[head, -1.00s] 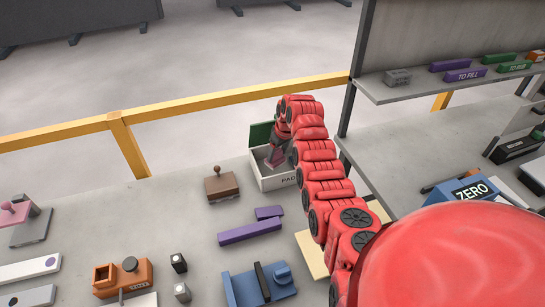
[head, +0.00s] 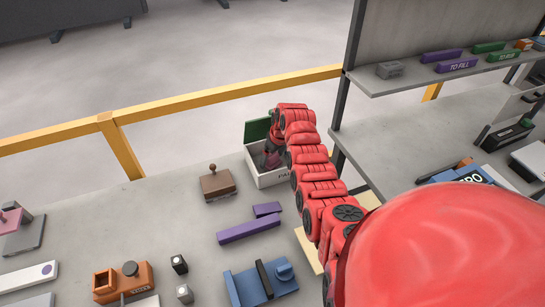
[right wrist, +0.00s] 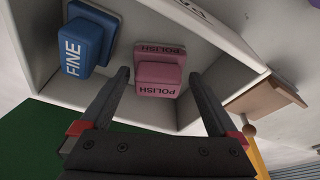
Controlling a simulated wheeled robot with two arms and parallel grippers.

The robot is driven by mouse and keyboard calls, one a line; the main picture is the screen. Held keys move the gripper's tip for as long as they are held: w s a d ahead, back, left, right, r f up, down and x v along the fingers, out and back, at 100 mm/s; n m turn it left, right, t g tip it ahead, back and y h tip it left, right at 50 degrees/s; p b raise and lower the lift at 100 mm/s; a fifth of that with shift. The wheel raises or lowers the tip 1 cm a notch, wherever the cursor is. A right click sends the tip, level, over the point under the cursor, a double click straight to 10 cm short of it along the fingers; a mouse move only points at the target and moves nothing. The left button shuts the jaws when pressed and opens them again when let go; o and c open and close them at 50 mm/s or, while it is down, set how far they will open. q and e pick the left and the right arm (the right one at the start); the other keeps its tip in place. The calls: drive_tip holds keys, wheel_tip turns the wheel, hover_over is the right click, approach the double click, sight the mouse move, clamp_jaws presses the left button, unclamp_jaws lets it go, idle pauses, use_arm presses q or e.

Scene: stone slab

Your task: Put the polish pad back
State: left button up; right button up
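The pink polish pad (right wrist: 160,73), marked POLISH, lies inside the white pad box (right wrist: 222,50) in the right wrist view. The blue FINE pad (right wrist: 88,38) is beside it to the left. My right gripper (right wrist: 160,75) is open, its dark fingers spread to either side of the polish pad with gaps visible. In the head view my right gripper (head: 273,150) reaches down into the box (head: 272,180), and my arm hides part of it. My left gripper is not in view.
The box's green lid (head: 257,130) stands open at the back. A brown wooden block with a knob (head: 217,185) is left of the box, and purple bars (head: 248,229) lie in front. A grey shelf (head: 440,75) rises to the right.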

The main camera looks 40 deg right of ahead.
drive_tip(key=shift+s+r, duration=0.1)
drive_tip(key=shift+r, duration=0.1)
drive_tip(key=shift+r+p, duration=0.6)
drive_tip(key=shift+r, duration=0.05)
drive_tip(key=p+v, duration=0.2)
drive_tip(key=v, duration=0.9)
drive_tip(key=shift+s, duration=0.2)
drive_tip(key=shift+f, duration=0.1)
